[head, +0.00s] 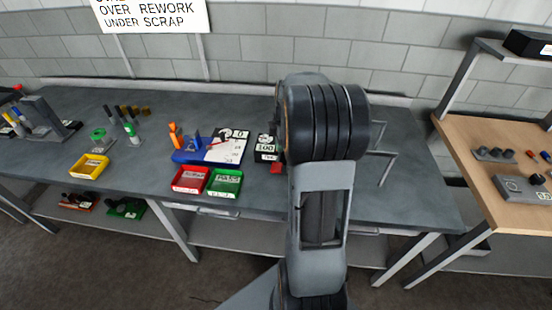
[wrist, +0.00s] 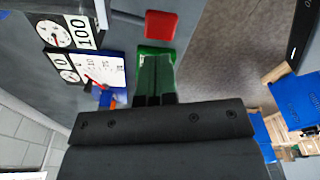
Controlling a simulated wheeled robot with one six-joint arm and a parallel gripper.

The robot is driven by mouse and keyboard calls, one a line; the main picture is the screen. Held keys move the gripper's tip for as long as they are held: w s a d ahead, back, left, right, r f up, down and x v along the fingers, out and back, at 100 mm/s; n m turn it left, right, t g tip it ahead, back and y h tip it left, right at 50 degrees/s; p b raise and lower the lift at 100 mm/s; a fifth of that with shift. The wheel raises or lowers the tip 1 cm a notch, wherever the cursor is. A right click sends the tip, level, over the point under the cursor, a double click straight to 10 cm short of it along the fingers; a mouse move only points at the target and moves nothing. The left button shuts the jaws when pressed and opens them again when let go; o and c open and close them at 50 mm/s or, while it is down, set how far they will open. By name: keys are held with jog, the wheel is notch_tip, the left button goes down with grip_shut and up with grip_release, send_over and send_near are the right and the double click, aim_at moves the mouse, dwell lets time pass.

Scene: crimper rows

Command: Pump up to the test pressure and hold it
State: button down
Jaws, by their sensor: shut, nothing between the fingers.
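A blue-based test stand (head: 190,157) with a white scale plate and a gauge marked 0 (head: 226,133) sits on the bench, left of my arm in the head view. Beside it stands a gauge marked 100 (head: 267,150); it also shows at upper left in the wrist view (wrist: 56,33), its needle too small to read. A red pad (wrist: 162,25), possibly the pump's pressing part, shows near that gauge; part of it shows beside my arm (head: 278,168). My gripper (wrist: 155,98) is shut and empty, over the green tray in the wrist view, apart from the pad. The arm hides it in the head view.
A red tray (head: 190,180) and a green tray (head: 225,182) stand at the bench's front edge. A yellow tray (head: 90,166) and small cylinders are farther left. A wooden bench (head: 490,165) is at right. The bench between the trays is clear.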

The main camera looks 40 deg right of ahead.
aim_at(278, 166)
dwell(0.4)
jog(key=shift+w+a+f+b, duration=0.1)
jog(key=shift+a+f+b, duration=0.1)
jog(key=shift+f+b, duration=1.35)
jog(key=shift+w+a+f+b, duration=0.15)
jog(key=shift+f+b, duration=0.9)
jog(key=shift+f, duration=0.9)
jog(key=shift+s, duration=0.15)
